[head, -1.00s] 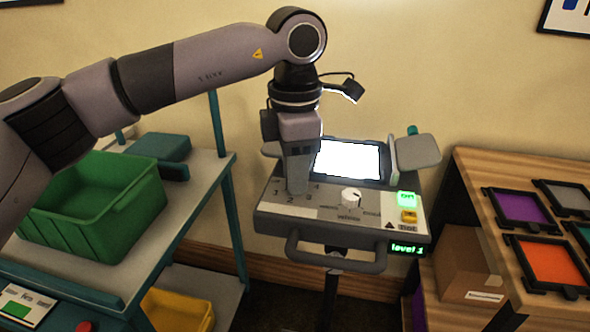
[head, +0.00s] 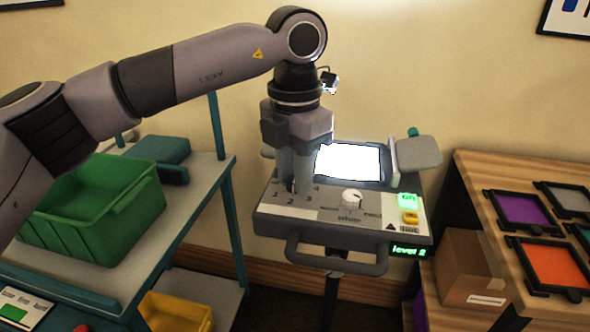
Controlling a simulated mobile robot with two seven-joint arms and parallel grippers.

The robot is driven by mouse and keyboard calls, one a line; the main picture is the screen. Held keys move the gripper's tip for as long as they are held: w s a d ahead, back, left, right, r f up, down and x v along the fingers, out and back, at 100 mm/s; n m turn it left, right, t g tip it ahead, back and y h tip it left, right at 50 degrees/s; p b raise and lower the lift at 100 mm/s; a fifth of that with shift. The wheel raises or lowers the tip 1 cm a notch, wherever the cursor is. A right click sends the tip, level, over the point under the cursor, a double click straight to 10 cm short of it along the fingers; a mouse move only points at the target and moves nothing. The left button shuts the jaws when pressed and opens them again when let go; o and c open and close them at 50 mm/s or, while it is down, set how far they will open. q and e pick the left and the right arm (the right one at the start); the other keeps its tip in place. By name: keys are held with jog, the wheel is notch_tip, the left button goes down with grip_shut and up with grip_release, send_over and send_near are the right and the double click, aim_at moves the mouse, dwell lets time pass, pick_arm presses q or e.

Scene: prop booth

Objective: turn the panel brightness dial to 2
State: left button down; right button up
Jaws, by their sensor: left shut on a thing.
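The panel stand (head: 340,243) has a lit white screen (head: 347,161) and a control face with the numbers 1, 2, 3 and 4 around the spot under my left gripper. My left gripper (head: 296,187) points straight down at that spot and is shut on the brightness dial, which its fingers largely hide. The green display (head: 409,251) on the front edge reads "level 2". A separate white knob (head: 352,198) sits to the right of the gripper, apart from it. A green "on" button (head: 407,200) is lit. My right gripper is not in view.
A green crate (head: 93,207) stands on the table at left, with a yellow bin (head: 177,311) below. A wooden shelf at right holds framed coloured panels, including an orange one (head: 553,262). A cardboard box (head: 468,268) sits beside the stand.

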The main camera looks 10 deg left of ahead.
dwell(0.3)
pick_arm(q)
jog(key=c, duration=1.1)
grip_release()
jog(key=shift+r, duration=3.65)
